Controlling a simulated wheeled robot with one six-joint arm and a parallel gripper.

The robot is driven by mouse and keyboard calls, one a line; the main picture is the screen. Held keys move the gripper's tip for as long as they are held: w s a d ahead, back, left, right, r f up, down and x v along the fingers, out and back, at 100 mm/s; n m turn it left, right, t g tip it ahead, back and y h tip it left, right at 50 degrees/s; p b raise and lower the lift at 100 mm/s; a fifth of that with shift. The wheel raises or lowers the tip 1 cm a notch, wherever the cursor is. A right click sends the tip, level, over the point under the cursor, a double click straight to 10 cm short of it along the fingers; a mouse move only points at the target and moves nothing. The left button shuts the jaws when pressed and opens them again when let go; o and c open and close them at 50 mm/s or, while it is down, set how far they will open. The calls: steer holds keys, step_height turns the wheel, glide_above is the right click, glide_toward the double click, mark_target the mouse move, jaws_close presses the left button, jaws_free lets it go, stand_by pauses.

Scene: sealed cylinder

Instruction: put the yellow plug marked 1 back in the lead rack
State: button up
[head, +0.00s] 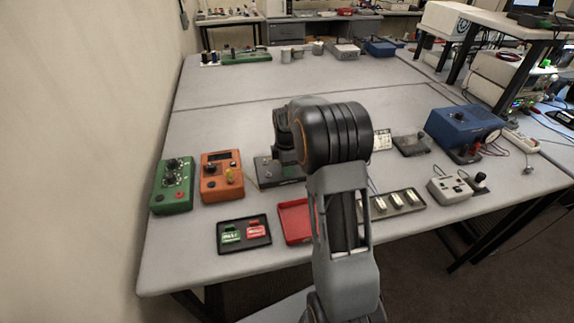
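A small yellow plug (230,176) is at the front right of an orange box (211,187) on the left of the bench, and appears to be seated in it. The number on the plug is too small to read. A thin cable runs near the box's right side. I cannot tell for sure which thing is the lead rack; a flat grey strip with several pale pieces (391,205) lies right of my arm, partly hidden. My gripper does not show; my own arm stands in the middle and hides what is behind it.
A green box (173,186) stands left of the orange one. In front are a black tray (263,220) with green and red pieces and a red tray (294,236). A blue box (462,127) stands at the right. The bench's middle left is clear.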

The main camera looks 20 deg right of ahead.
steer(key=shift+o, duration=0.9)
step_height(320, 180, up, 14)
steer(key=shift+b, duration=0.35)
steer(key=shift+f, duration=0.1)
